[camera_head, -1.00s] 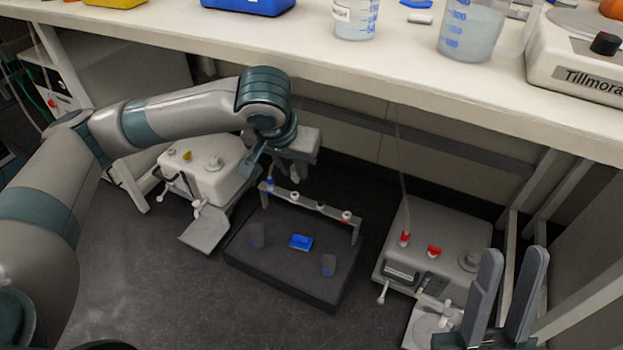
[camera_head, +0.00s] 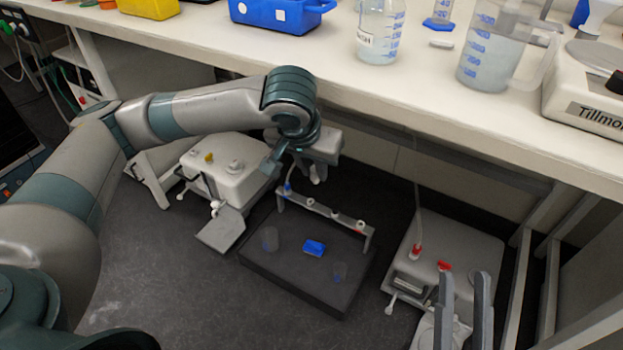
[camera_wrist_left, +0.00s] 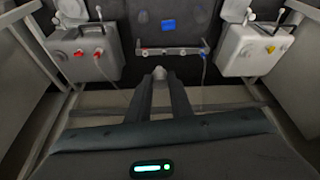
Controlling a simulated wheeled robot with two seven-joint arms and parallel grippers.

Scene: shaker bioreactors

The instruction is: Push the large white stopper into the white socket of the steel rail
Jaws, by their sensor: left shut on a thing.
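The steel rail (camera_head: 325,211) stands on a dark platform, with several small coloured fittings along it. A white ring-like fitting (camera_head: 311,202) near its left part may be the white socket. The rail also shows in the left wrist view (camera_wrist_left: 190,50). My left gripper (camera_head: 316,167) is above and behind the rail's left half. In the left wrist view my left gripper (camera_wrist_left: 159,82) is shut on a small whitish piece, seemingly the large white stopper (camera_wrist_left: 159,73). The stopper appears apart from the rail. My right gripper (camera_head: 465,280) is open and empty at the lower right.
A white device (camera_head: 222,167) stands left and a grey device with red caps (camera_head: 465,245) right. The bench (camera_head: 420,85) overhangs behind.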

